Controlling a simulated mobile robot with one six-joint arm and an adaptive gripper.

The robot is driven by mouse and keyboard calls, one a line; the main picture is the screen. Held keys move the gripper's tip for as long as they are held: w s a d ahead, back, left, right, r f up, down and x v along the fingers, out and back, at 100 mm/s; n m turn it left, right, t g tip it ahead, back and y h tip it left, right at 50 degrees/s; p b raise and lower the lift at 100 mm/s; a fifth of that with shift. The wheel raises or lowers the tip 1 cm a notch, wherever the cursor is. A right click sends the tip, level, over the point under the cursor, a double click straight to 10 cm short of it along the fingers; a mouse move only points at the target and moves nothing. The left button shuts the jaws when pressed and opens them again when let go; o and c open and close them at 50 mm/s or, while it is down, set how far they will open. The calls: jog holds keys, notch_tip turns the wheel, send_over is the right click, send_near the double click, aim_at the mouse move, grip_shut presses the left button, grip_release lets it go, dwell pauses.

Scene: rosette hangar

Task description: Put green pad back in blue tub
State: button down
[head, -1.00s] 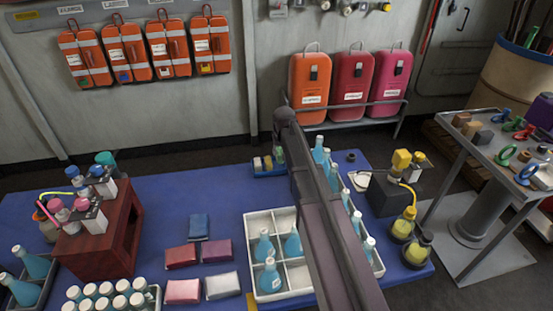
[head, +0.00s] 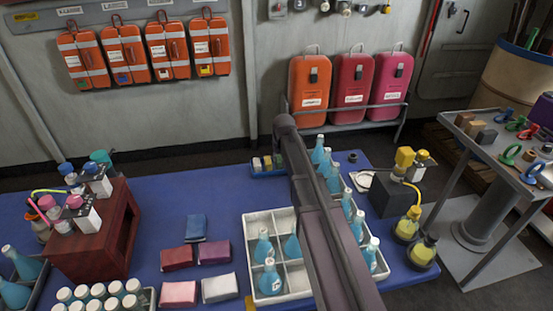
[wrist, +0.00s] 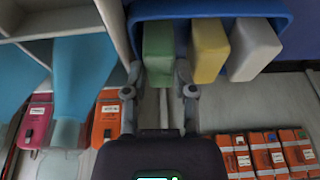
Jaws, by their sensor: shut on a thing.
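The blue tub (head: 258,174) stands at the back edge of the blue table, left of my arm; its rim shows in the wrist view (wrist: 275,14). A yellow pad (wrist: 209,50) and a white pad (wrist: 252,50) stand in it side by side. The green pad (wrist: 158,50) is in line with them at the tub's end, upright and beside the yellow one. My gripper (wrist: 160,82) is shut on the green pad's outer end. Whether the pad touches the tub floor is hidden. In the head view my arm covers the gripper.
A white divided crate (head: 255,221) with blue bottles (head: 264,277) stands close in front of the tub, and more bottles line my arm's right side. Several cloth-like packs (head: 215,252) lie left of the crate. The table between tub and red stand (head: 110,230) is clear.

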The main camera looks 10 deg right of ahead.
jog(key=shift+c, duration=2.1)
grip_release()
jog(key=shift+f, duration=0.1)
jog(key=p+v, duration=1.2)
jog(key=s+a+g, duration=0.1)
jog(key=s+g, duration=0.2)
jog(key=s, duration=2.2)
jog(key=shift+a+f, duration=0.2)
jog(key=shift+r+p, duration=1.15)
jog(key=shift+r, duration=0.1)
